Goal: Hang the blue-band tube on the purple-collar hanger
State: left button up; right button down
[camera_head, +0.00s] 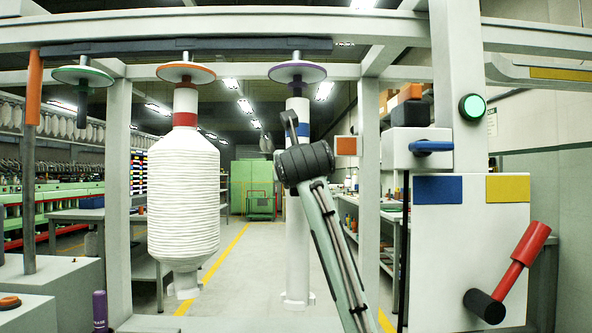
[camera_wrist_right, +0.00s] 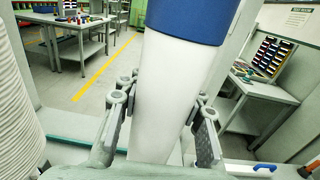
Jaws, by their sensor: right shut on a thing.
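The blue-band tube (camera_head: 297,240) is a bare white upright tube with a blue band near its top. It stands below the purple-collar hanger (camera_head: 297,72) on the overhead rail. Its top is close under the collar; I cannot tell whether the two are engaged. My right gripper (camera_head: 290,132) is in front of the tube, just below the collar. In the right wrist view, the gripper's fingers (camera_wrist_right: 162,98) are shut on the tube (camera_wrist_right: 165,85) below the blue band, one on each side. The arm hides part of the tube in the head view. My left gripper is not in view.
A full white bobbin (camera_head: 184,200) with a red band hangs from the orange-collar hanger (camera_head: 185,72) on the left. A green-collar hanger (camera_head: 82,75) is empty. A frame post (camera_head: 369,190) and a control box with a red-handled lever (camera_head: 522,255) stand right.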

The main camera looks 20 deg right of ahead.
jog(key=shift+r, duration=0.25)
notch_tip(320, 180, up, 3)
jog(key=shift+f, duration=0.15)
dwell(0.8)
grip_release()
jog(key=shift+f, duration=0.1)
dwell(0.5)
dwell(0.4)
jog(key=v, duration=0.8)
dwell(0.7)
jog(key=shift+s+a, duration=0.1)
